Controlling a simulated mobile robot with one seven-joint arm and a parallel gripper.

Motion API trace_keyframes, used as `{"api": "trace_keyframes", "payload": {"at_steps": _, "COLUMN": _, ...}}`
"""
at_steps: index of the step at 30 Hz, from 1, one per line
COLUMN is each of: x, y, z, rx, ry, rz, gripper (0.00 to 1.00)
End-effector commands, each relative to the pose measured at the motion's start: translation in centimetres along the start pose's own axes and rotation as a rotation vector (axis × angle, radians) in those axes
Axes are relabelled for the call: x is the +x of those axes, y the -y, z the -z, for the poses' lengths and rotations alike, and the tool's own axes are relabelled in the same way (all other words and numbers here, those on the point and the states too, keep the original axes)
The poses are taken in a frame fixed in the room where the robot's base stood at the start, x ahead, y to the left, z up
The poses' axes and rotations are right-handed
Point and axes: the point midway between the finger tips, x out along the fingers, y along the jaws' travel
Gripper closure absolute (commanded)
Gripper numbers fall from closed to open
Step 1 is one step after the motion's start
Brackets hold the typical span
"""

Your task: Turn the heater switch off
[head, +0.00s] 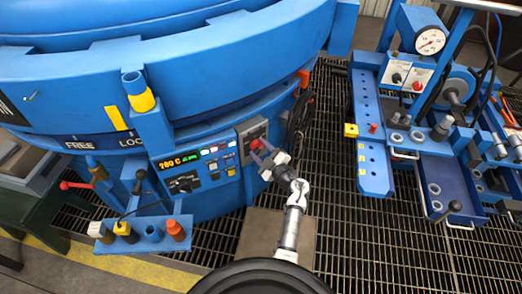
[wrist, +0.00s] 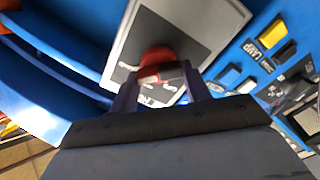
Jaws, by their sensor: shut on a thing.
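The switch is a grey-framed box with a dark face (head: 250,133) on the blue furnace front, right of the lit display in the head view. It has a red knob (head: 254,145). My gripper (head: 262,153) reaches it from the lower right. In the wrist view the red knob (wrist: 158,57) lies between the two fingers of my gripper (wrist: 161,86), which are shut on it. The grey switch plate (wrist: 215,22) fills the upper middle there. Small white lettering shows by the knob but is partly hidden, so the switch's setting cannot be read.
A display reading about 760 C (head: 180,160) with dials and small buttons sits left of the switch. Yellow and blue buttons show in the wrist view (wrist: 272,36). Dark cables (head: 299,125) hang just right of the switch. A gauge stand (head: 372,150) stands further right on the grating.

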Motion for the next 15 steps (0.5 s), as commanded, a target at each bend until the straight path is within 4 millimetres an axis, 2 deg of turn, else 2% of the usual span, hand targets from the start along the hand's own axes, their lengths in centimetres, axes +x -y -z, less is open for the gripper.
{"api": "trace_keyframes", "payload": {"at_steps": 15, "x": -0.02, "y": 0.3, "z": -0.17, "rx": -0.424, "ry": 0.0, "rz": 0.001, "gripper": 0.76}}
